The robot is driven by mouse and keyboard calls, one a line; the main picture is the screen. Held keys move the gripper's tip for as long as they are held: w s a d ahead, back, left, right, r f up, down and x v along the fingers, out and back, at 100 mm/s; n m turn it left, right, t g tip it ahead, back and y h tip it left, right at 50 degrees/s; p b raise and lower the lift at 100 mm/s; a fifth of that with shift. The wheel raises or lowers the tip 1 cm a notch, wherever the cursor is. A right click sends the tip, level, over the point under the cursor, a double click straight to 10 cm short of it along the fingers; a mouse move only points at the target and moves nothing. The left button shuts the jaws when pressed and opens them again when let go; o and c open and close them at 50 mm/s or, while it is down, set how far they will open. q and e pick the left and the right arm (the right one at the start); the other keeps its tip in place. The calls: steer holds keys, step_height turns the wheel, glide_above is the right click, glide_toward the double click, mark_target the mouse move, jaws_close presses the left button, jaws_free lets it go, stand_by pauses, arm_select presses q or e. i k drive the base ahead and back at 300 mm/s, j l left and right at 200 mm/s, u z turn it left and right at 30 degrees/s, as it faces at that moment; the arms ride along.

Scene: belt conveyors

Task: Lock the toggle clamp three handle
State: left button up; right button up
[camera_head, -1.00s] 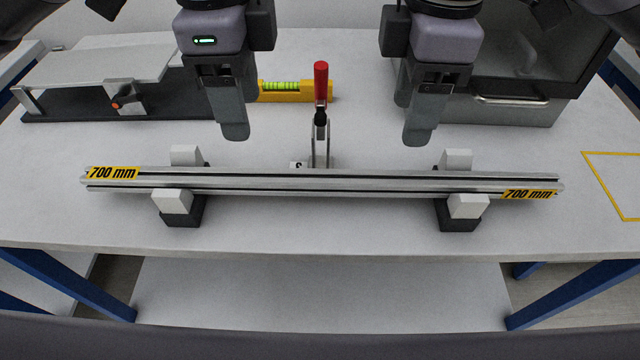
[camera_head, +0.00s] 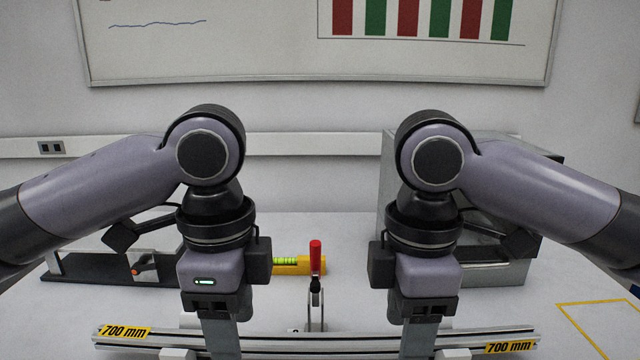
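The toggle clamp stands behind the middle of the aluminium profile, with its red handle (camera_head: 316,256) upright. A small label at the clamp's base is too small to read. The aluminium profile (camera_head: 310,340) lies left to right along the bottom, with 700 mm labels at its ends. My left gripper (camera_head: 224,340) hangs left of the clamp and my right gripper (camera_head: 420,340) hangs right of it, both apart from the handle. Their fingers overlap the profile in view, and the lower tips are hard to make out. Whether the fingers are open or shut is unclear.
A yellow spirit level (camera_head: 288,265) lies behind the clamp. A grey box (camera_head: 490,275) stands back right, partly behind my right arm. A dark-based fixture (camera_head: 100,268) with an orange knob sits back left. Yellow lines (camera_head: 590,304) mark the right tabletop.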

mark_target(315, 245)
steer(key=k, duration=1.2)
